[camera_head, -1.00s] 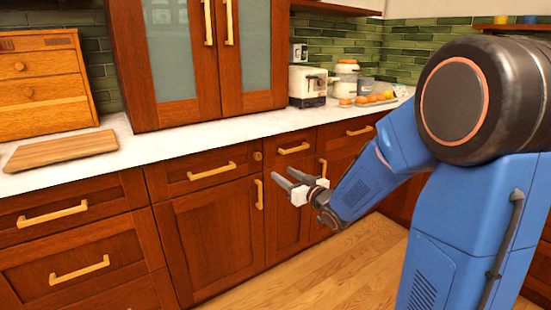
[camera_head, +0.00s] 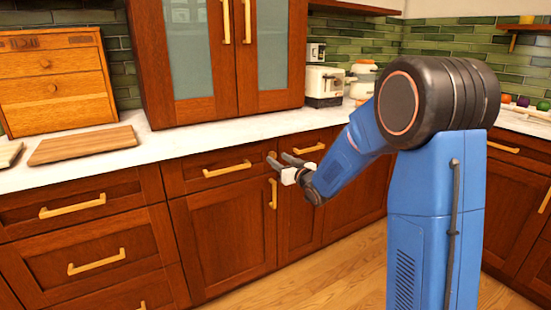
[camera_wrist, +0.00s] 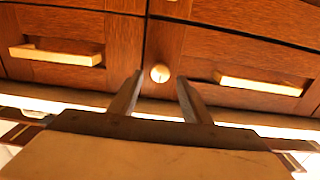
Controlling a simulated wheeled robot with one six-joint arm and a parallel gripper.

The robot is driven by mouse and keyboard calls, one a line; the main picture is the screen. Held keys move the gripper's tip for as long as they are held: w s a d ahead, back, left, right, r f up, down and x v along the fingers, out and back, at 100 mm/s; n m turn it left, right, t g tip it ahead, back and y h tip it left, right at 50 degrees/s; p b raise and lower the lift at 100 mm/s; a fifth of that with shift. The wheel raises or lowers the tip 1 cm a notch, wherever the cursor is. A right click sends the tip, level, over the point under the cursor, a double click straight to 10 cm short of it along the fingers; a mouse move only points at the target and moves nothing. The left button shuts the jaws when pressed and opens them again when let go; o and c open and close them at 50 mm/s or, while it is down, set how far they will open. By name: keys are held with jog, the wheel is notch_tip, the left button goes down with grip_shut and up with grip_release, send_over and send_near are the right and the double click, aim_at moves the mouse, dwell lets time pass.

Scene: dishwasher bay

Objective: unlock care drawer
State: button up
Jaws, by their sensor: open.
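A small round pale knob (camera_wrist: 160,73), which looks like the lock, sits on the wooden strip between two drawer fronts in the wrist view. My gripper (camera_wrist: 160,82) is open, with one finger on each side of the knob in that view. Contact with the knob cannot be told. In the head view my gripper (camera_head: 276,160) is at the cabinet front, and the knob is hidden or nearly so there. A drawer with a brass handle (camera_head: 227,168) is left of the gripper, and another drawer handle (camera_head: 310,149) is right of it. Both drawers look closed; no label shows which is the care drawer.
The white countertop (camera_head: 200,139) runs above the drawers. A cutting board (camera_head: 82,145), a wooden drawer box (camera_head: 55,85) and a toaster (camera_head: 323,86) stand on it. A vertical door handle (camera_head: 273,193) is just below my gripper. The wooden floor (camera_head: 345,275) is open.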

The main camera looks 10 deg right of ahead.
aim_at(274, 156)
jog(key=shift+x, duration=1.6)
grip_shut()
